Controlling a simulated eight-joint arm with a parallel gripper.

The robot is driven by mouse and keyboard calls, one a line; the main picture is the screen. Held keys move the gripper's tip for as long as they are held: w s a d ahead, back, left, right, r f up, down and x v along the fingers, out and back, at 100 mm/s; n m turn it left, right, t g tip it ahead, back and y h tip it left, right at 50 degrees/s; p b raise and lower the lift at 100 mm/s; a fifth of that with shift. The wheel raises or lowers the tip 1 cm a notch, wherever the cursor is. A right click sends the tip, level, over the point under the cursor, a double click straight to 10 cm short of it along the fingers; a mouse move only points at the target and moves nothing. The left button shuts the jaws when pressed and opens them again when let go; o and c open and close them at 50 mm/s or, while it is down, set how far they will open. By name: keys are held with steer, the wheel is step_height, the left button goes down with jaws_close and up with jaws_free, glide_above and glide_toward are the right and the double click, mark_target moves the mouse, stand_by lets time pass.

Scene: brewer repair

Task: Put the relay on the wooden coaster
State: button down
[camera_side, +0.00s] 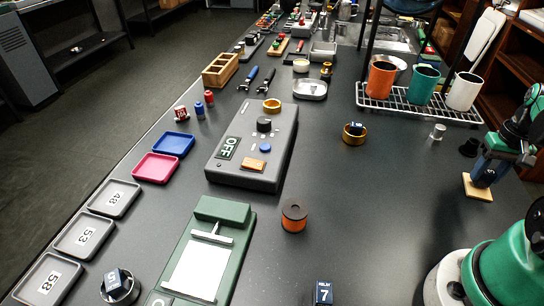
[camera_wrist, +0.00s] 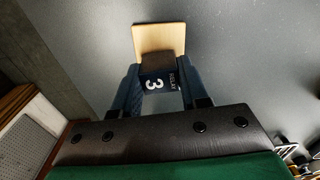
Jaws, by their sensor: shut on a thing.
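A dark blue relay marked with a white 3 (camera_wrist: 157,82) is between the fingers of my gripper (camera_wrist: 158,76) in the wrist view. My gripper is shut on it. The pale wooden coaster (camera_wrist: 158,36) lies just beyond the relay, which overlaps its near edge in that view. In the side view, my gripper (camera_side: 485,176) is at the far right, over the coaster (camera_side: 476,190), and hides part of it. The held relay is hard to make out there. I cannot tell whether the relay touches the coaster.
A relay marked 7 (camera_side: 323,292) stands at the front. Another dark relay (camera_side: 356,128) sits in a brass ring (camera_side: 354,139). A wire rack (camera_side: 420,104) with cups stands behind the coaster. A small metal cylinder (camera_side: 438,131) and a black knob (camera_side: 469,147) are nearby.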

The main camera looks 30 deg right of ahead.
steer(key=shift+f, duration=0.15)
steer(key=shift+c, duration=2.3)
jaws_free()
